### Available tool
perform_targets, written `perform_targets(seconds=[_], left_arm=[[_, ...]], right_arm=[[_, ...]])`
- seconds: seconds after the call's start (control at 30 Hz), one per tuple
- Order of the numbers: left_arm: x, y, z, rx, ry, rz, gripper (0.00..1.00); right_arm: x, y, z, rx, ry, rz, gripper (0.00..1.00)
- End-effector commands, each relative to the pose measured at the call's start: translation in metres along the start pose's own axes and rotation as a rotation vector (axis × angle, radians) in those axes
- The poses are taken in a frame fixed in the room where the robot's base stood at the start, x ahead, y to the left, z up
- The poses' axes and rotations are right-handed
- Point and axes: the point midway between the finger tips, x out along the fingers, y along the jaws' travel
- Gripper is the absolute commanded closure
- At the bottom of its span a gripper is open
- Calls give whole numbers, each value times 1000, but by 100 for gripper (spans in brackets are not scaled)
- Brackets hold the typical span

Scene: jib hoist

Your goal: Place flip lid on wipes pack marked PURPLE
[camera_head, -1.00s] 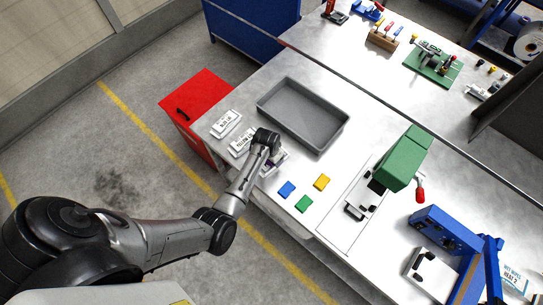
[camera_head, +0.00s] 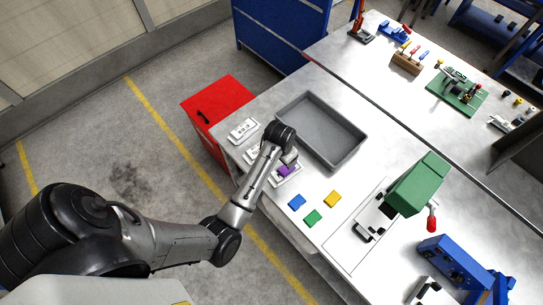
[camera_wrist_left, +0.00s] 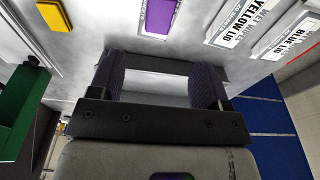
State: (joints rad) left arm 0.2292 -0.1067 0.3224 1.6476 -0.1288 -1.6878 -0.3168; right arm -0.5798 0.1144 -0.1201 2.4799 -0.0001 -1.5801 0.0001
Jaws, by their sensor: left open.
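The purple flip lid (camera_head: 286,170) lies on a white wipes pack (camera_head: 279,180) near the table's front edge. In the left wrist view the purple lid (camera_wrist_left: 160,17) shows at the top with a white strip below it; the pack's lettering is not readable. My left gripper (camera_wrist_left: 159,78) is open, its two dark fingers apart, with no lid between them. In the head view it is near the purple lid and its wrist partly covers the middle pack. My right gripper is not in view.
Packs marked YELLOW LID (camera_wrist_left: 242,20) and BLUE LID (camera_wrist_left: 290,38) lie alongside. Loose blue (camera_head: 297,201), green (camera_head: 313,217) and yellow (camera_head: 333,199) lids lie on the table. A grey tray (camera_head: 350,157) stands behind; a green-headed press (camera_head: 418,183) stands right.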

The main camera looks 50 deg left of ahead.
Motion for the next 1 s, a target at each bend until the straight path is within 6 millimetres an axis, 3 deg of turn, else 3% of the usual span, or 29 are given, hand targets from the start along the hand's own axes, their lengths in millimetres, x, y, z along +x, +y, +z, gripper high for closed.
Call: perform_targets(seconds=[0.17, 0.27, 0.47, 0.7, 0.83, 1.0], left_arm=[[-3, 0, 2, 0, 0, -3, 29], [-3, -3, 16, 2, 6, -26, 29], [-12, 3, 85, 43, 55, -104, 29], [-47, 43, 178, 130, 125, -91, 29], [-68, 65, 215, 161, 146, -49, 29], [-86, 82, 242, 180, 160, -5, 29]], right_arm=[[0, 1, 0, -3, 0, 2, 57], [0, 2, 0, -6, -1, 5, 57], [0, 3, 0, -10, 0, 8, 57], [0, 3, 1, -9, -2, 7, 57], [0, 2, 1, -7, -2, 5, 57], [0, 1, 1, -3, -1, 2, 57]])
